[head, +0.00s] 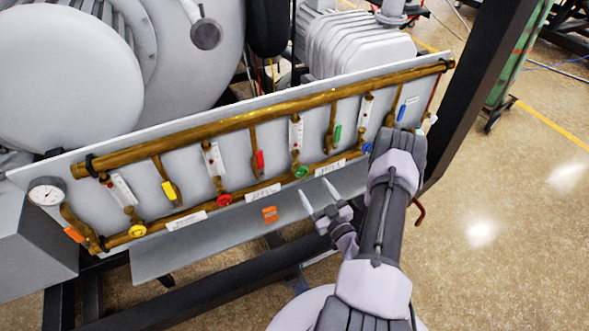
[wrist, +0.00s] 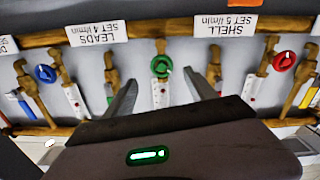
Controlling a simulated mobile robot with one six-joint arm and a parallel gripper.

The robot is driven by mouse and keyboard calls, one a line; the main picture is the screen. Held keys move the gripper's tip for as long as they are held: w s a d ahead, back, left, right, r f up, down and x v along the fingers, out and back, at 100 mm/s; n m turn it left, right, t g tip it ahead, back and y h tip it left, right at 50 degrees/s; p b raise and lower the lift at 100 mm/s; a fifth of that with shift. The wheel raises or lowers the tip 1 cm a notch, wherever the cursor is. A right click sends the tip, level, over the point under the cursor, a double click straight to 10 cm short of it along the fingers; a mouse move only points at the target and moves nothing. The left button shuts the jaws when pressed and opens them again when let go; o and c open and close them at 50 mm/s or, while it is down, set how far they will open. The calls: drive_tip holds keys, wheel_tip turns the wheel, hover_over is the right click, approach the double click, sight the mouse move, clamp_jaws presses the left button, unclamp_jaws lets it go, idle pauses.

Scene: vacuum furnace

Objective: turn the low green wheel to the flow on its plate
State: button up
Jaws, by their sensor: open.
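The low green wheel (head: 301,171) sits on the lower brass pipe, below a white flow tube (head: 298,131). In the wrist view, which is upside down, the green wheel (wrist: 161,66) is between and beyond the fingers of my gripper (wrist: 162,79). In the head view my gripper (head: 317,193) is open and empty, just below and right of the wheel, apart from it. White plates flank the wheel: "LEADS SET 4 l/min" (wrist: 97,31) and "SHELL SET 5 l/min" (wrist: 228,25). The flow tube (wrist: 160,94) shows a red mark; its reading is too small to tell.
A red wheel (head: 224,199), yellow wheel (head: 138,231) and blue wheel (head: 367,147) share the pipe. Colored levers, including a green one (head: 338,135), stand between the tubes. A gauge (head: 46,192) is at far left. Floor at right is open.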

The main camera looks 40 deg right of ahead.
sight(302, 172)
drive_tip(key=b+x, duration=0.1)
drive_tip(key=x, duration=0.5)
drive_tip(key=b+x, duration=0.1)
drive_tip(key=x, duration=0.5)
drive_tip(key=shift+w+a+r, duration=0.1)
drive_tip(key=shift+a, duration=0.1)
drive_tip(key=c, duration=1.4)
